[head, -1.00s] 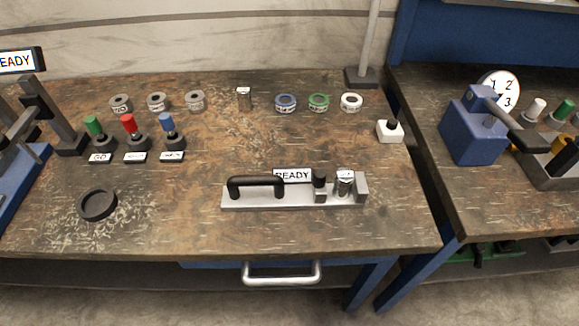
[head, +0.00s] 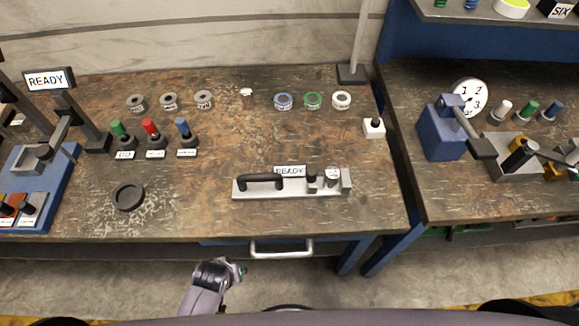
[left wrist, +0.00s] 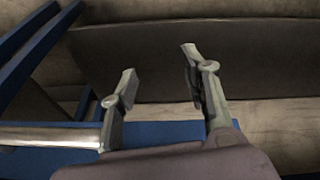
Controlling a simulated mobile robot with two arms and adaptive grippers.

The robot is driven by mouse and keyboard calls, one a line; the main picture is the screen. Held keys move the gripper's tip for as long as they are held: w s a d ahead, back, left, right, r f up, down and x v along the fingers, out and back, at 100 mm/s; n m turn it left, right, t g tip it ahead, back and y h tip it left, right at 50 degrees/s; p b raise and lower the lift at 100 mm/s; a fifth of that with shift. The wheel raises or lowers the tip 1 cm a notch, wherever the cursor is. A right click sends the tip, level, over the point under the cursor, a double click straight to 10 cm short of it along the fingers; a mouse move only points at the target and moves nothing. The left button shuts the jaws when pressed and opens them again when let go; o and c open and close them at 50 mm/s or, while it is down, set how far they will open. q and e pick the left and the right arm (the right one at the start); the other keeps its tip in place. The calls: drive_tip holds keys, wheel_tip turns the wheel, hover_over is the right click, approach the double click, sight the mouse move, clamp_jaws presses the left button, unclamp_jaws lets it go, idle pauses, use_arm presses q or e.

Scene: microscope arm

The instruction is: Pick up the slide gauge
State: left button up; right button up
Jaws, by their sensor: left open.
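The slide gauge appears to be the flat metal bar (head: 290,190) with a black arched handle (head: 261,180) at its left and a black knob and metal cylinder near its right end. It lies on the workbench near the front edge, in the head view. The right gripper is not in view.
The bench front edge and drawer handle (head: 281,250) are close to my left gripper. A black ring dish (head: 128,197) lies left of the gauge. Coloured knobs (head: 151,130), rings and a white block (head: 374,128) stand farther back. Bare bench lies around the gauge.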

use_arm(q)
drive_tip(key=w+d+r+n+t+p, duration=0.1)
drive_tip(key=w+r+n+p, duration=0.1)
drive_tip(key=r, duration=0.7)
drive_tip(key=w+d+r+n+p, duration=0.1)
drive_tip(key=w+r+p, duration=0.15)
drive_tip(key=r, duration=0.65)
drive_tip(key=n+t+p, duration=0.3)
drive_tip(key=n+p, duration=0.2)
drive_tip(key=n, duration=0.8)
approach(264, 178)
drive_tip(key=x, duration=0.5)
drive_tip(key=shift+w+r, duration=0.2)
drive_tip(key=shift+w, duration=0.15)
drive_tip(key=shift+s+f+x, duration=0.1)
drive_tip(key=shift+s+x, duration=0.05)
drive_tip(key=shift+x, duration=1.4)
drive_tip(key=shift+s+f+x, duration=0.1)
drive_tip(key=shift+s+x, duration=0.05)
drive_tip(key=shift+x, duration=1.45)
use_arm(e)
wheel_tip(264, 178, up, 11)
use_arm(q)
drive_tip(key=shift+c, duration=0.4)
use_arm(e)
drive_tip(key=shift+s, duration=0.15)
use_arm(q)
clamp_jaws()
